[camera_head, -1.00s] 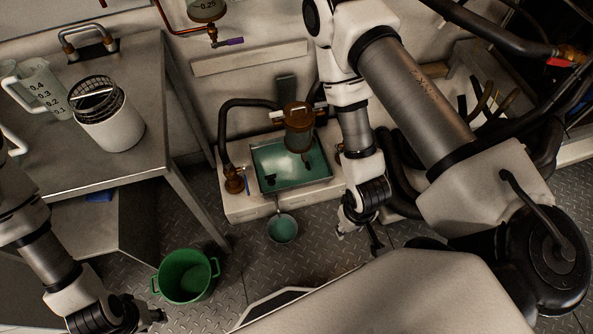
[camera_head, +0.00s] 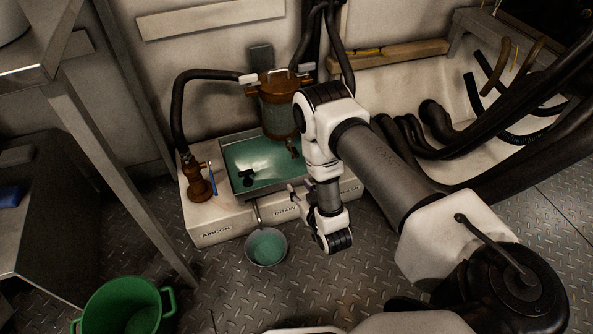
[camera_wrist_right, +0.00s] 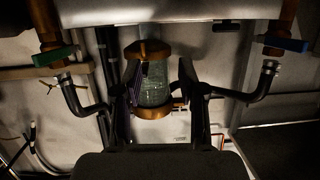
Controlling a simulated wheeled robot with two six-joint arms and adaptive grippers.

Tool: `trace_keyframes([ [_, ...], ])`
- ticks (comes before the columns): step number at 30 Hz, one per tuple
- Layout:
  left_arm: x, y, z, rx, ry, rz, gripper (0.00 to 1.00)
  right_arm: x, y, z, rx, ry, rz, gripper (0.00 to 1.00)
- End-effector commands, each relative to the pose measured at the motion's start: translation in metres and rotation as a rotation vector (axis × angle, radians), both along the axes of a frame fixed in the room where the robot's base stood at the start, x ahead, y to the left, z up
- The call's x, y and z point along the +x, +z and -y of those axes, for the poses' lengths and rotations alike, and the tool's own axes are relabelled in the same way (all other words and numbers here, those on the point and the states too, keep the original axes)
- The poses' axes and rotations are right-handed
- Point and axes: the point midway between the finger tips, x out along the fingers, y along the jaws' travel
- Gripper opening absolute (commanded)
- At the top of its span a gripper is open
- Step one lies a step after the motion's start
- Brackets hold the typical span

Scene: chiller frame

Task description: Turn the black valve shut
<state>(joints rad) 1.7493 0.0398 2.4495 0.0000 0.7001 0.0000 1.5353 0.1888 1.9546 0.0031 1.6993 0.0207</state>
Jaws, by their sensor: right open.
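In the right wrist view the dark fingers (camera_wrist_right: 161,98) are open, wide apart, with nothing held. A clear strainer with brass rings (camera_wrist_right: 153,85) shows between them. My left gripper is out of view.
A blue-handled brass valve (camera_head: 200,184) with a black hose stands left of the tray. A small pan (camera_head: 266,248) of green water is in front of the base, and a green bucket (camera_head: 122,308) is at lower left. Thick hoses (camera_head: 440,150) crowd the right.

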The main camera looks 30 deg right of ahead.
Motion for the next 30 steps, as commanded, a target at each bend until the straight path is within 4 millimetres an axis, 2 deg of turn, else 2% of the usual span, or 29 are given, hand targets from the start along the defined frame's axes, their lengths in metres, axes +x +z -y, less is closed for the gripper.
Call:
trace_keyframes([
  [1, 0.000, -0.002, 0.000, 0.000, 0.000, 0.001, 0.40, 0.008, 0.006, 0.013, -0.026, -0.019, 0.102, 0.41],
  [3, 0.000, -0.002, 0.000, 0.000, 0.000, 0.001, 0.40, 0.015, 0.018, 0.026, -0.055, -0.033, 0.213, 0.41],
  [6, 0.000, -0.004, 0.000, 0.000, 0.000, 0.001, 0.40, 0.020, 0.025, 0.033, -0.075, -0.041, 0.284, 0.41],
  [10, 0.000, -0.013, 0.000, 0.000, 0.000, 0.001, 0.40, 0.037, 0.024, 0.037, -0.076, -0.041, 0.289, 0.41],
  [18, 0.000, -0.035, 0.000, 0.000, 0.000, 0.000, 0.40, 0.084, 0.024, 0.048, -0.075, -0.041, 0.286, 0.41],
  [22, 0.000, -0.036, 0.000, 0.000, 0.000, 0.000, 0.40, 0.093, 0.025, 0.050, -0.074, -0.040, 0.282, 0.41],
  [28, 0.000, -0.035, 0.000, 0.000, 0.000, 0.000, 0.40, 0.093, 0.026, 0.050, -0.074, -0.040, 0.281, 0.41],
  [30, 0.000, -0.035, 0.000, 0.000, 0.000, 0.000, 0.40, 0.093, 0.026, 0.050, -0.074, -0.040, 0.281, 0.16],
])
